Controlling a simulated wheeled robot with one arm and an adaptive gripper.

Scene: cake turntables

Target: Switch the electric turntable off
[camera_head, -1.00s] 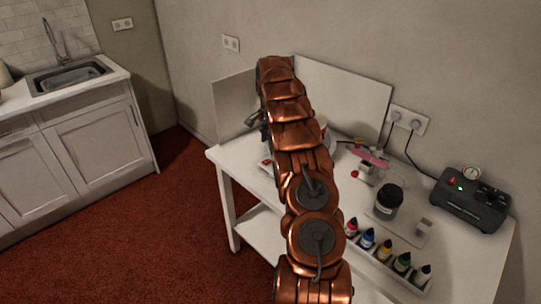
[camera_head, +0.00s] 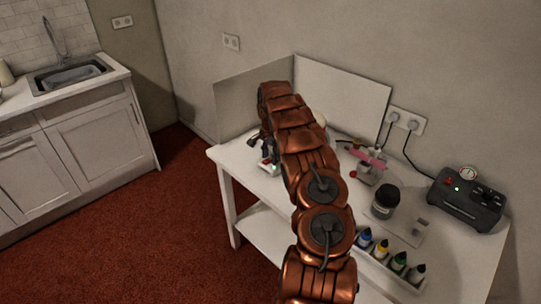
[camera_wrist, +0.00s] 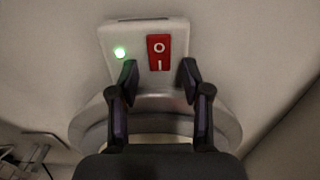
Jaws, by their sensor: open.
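The electric turntable's white control box (camera_wrist: 112,38) fills the upper middle of the wrist view. The turntable's round grey base (camera_wrist: 225,122) lies below the box, partly hidden by my gripper. My gripper (camera_wrist: 159,76) is open and empty, with its fingertips apart near the box's lower edge, just below the switch to either side. In the head view my arm hides most of the turntable; the green lamp (camera_head: 273,168) shows beside it.
On the white table (camera_head: 235,160) stand a dark-lidded jar (camera_head: 385,203), a rack of several colour bottles (camera_head: 382,248), a pink-handled tool (camera_head: 367,157) and a black compressor (camera_head: 467,200) with cables to a wall socket (camera_head: 407,121).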

